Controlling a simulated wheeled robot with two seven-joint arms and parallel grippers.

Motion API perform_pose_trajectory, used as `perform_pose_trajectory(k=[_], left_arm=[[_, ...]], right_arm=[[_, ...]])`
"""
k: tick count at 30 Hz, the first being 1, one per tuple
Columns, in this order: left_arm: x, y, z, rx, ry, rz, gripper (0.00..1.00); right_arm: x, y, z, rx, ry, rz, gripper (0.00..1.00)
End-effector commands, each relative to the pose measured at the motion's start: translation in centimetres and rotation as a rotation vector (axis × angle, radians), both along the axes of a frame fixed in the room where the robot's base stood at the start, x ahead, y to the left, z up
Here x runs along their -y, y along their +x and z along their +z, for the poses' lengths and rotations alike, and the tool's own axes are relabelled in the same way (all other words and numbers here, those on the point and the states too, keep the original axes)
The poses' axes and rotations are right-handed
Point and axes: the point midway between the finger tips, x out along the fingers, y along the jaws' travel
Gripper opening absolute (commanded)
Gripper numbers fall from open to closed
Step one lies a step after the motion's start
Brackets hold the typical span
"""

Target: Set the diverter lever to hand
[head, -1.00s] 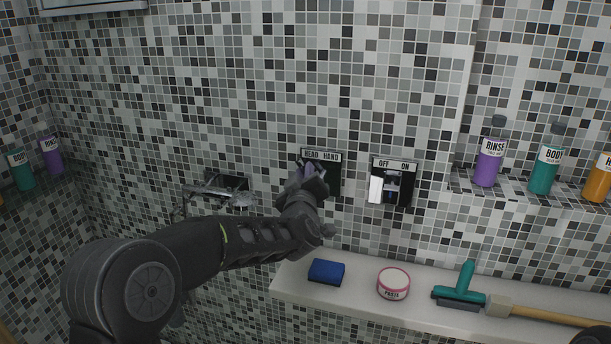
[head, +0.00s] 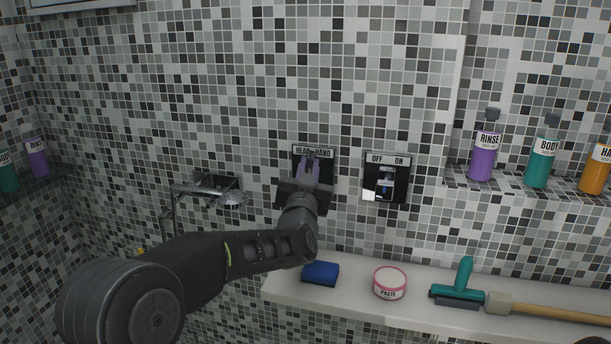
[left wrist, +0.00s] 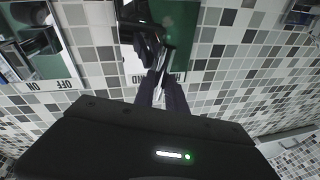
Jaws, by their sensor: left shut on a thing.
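The diverter plate (head: 327,169) is a dark panel on the tiled wall, with a white label reading HEAD at left and HAND at right. My left gripper (head: 311,168) is in front of it, covering the plate's middle and the lever. In the left wrist view the plate (left wrist: 182,22) appears upside down. There the fingers (left wrist: 165,84) are closed together on the slim silvery diverter lever (left wrist: 161,62). Which label the lever points to is hard to tell behind the fingers.
An OFF/ON switch panel (head: 399,183) is just right of the plate. A chrome spout (head: 208,191) is at left. Below, a ledge holds a blue sponge (head: 320,272), a paste jar (head: 389,283) and a teal squeegee (head: 460,283). Bottles stand on shelves at both sides.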

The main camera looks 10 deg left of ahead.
Motion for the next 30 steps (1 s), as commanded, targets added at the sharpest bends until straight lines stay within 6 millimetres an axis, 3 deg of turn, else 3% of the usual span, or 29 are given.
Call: perform_pose_trajectory(k=[18,30], left_arm=[[2.1,-0.2,-1.0,0.038,0.548,0.0,0.0],[2.5,-0.2,-1.2,0.046,0.703,-0.001,0.0]], right_arm=[[0.1,-0.1,-4.7,0.001,-0.001,0.003,0.36],[0.1,-0.1,-5.7,0.001,-0.001,0.004,0.36]])
